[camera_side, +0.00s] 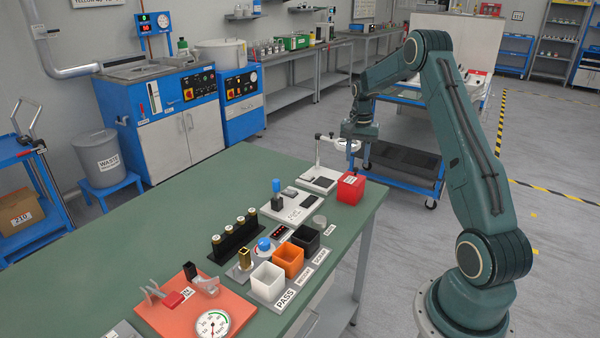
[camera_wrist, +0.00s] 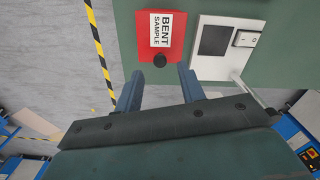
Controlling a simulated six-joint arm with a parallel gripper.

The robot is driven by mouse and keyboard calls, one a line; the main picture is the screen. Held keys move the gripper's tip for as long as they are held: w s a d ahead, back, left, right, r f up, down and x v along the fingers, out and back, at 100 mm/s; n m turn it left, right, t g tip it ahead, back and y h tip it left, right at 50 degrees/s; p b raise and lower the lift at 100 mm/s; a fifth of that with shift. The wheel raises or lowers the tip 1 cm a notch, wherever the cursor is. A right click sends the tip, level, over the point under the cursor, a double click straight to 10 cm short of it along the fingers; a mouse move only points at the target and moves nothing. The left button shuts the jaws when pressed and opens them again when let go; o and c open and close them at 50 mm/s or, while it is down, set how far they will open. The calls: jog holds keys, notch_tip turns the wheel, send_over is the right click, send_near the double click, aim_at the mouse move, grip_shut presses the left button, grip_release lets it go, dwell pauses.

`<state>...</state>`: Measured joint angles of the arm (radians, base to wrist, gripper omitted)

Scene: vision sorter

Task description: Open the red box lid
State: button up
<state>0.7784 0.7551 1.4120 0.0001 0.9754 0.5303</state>
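The red box (camera_side: 350,188) stands at the far right corner of the green table in the side view. In the wrist view the red box (camera_wrist: 144,37) is seen from above, with a white "BENT SAMPLE" label and a dark round knob (camera_wrist: 160,61) at its near edge. The lid looks closed. My gripper (camera_side: 364,166) is above and close to the box. In the wrist view my gripper (camera_wrist: 158,85) has its two fingers apart with nothing between them. The knob lies just beyond the gap between the fingertips, and I cannot tell the height between them.
A white stand with a ring light (camera_side: 318,180) is beside the box, and its base (camera_wrist: 222,45) shows in the wrist view. The green table (camera_side: 190,215) holds white, orange and black bins, a black rack and an orange gauge plate. The table edge is close to the box.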

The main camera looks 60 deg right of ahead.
aim_at(352, 175)
jog(key=shift+f, duration=1.5)
jog(key=shift+c, duration=0.2)
grip_shut()
